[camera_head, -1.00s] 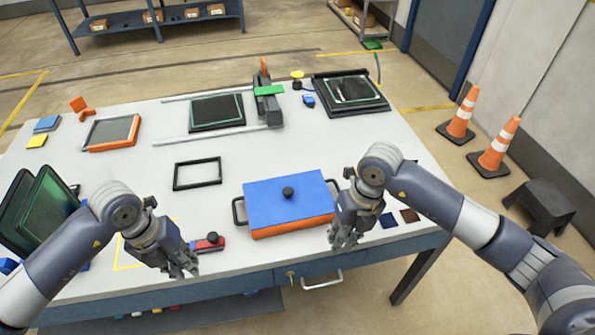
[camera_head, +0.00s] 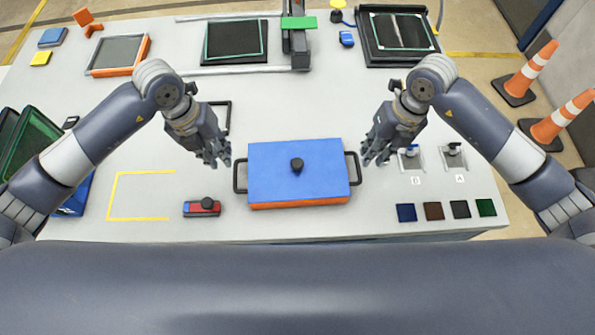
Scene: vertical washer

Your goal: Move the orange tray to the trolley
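The orange tray (camera_head: 302,204) sits near the front middle of the table. A blue lid (camera_head: 325,170) with a black knob covers it, so only its orange front edge shows. It has a black handle on its left side (camera_head: 240,176) and one on its right side (camera_head: 354,167). My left gripper (camera_head: 219,160) is open and empty, above and left of the left handle. My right gripper (camera_head: 374,160) is open and empty, just right of the right handle. Neither visibly holds a handle. No trolley is in view.
A red block with a black knob (camera_head: 201,208) lies left of the tray. Small coloured squares (camera_head: 434,211) and two clamps (camera_head: 411,158) lie to its right. Framed screens (camera_head: 235,41) stand at the back. Traffic cones (camera_head: 528,74) stand right of the table (camera_head: 300,107).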

